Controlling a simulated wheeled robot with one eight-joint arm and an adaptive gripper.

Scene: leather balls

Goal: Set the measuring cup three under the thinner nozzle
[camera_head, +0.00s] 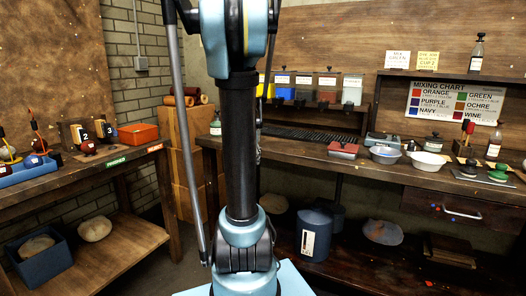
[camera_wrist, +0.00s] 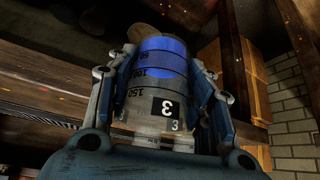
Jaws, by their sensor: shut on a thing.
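In the wrist view my gripper (camera_wrist: 165,64) is shut on measuring cup three (camera_wrist: 150,112). The cup is clear, with volume marks and a black and white "3" label, and blue shows at its end away from my palm. A finger lies along each side of it. The head view shows my arm in the middle, but not the gripper or the cup. A row of dispensers stands on the back bench in the head view; the far right one (camera_head: 352,90) looks pale grey. Their labels are too small to read, so I cannot tell which nozzle is the thinner one.
A dark grille (camera_head: 312,133) lies below the dispensers. The left bench holds an orange tray (camera_head: 138,133) and a blue rack (camera_head: 30,172). My arm hides part of the back bench.

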